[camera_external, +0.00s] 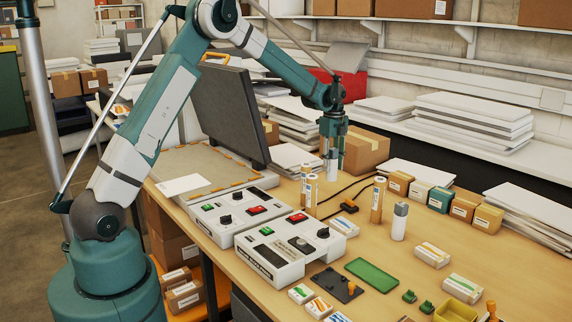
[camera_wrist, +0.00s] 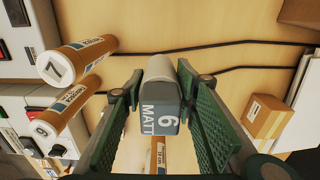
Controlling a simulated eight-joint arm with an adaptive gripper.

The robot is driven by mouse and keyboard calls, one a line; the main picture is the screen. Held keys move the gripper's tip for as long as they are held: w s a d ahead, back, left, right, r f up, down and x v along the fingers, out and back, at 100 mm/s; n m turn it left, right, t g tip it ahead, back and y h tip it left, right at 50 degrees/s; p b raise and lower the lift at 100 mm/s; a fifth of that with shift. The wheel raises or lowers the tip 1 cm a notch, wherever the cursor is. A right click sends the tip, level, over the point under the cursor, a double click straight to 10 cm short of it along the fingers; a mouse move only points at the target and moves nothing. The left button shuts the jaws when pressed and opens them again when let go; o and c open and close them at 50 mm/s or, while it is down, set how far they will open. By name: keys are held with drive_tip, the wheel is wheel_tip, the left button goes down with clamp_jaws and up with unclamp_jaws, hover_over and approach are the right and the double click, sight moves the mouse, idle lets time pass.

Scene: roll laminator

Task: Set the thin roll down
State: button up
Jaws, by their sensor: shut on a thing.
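My gripper (camera_external: 333,143) points down over the far part of the table. It is shut on the thin roll (camera_external: 332,170), which is pale with a grey end. In the wrist view the grey end of this thin roll (camera_wrist: 162,108), marked "6 MATT", sits between the green finger pads of my gripper (camera_wrist: 160,100). The roll is upright. I cannot tell whether its lower end touches the table.
Another brown roll (camera_external: 377,200) and a grey-topped white roll (camera_external: 399,222) stand to the right. Control boxes (camera_external: 285,245) are in front. Dark cables (camera_wrist: 215,45) cross the table. A cardboard box (camera_external: 362,150) is behind.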

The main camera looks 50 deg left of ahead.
drive_tip(key=shift+f, duration=2.85)
drive_tip(key=shift+f+p, duration=0.35)
drive_tip(key=shift+f, duration=1.5)
drive_tip(key=shift+f, duration=0.2)
drive_tip(key=o, duration=0.9)
drive_tip(key=shift+r, duration=0.2)
wheel_tip(320, 180, up, 12)
drive_tip(key=shift+b, duration=0.35)
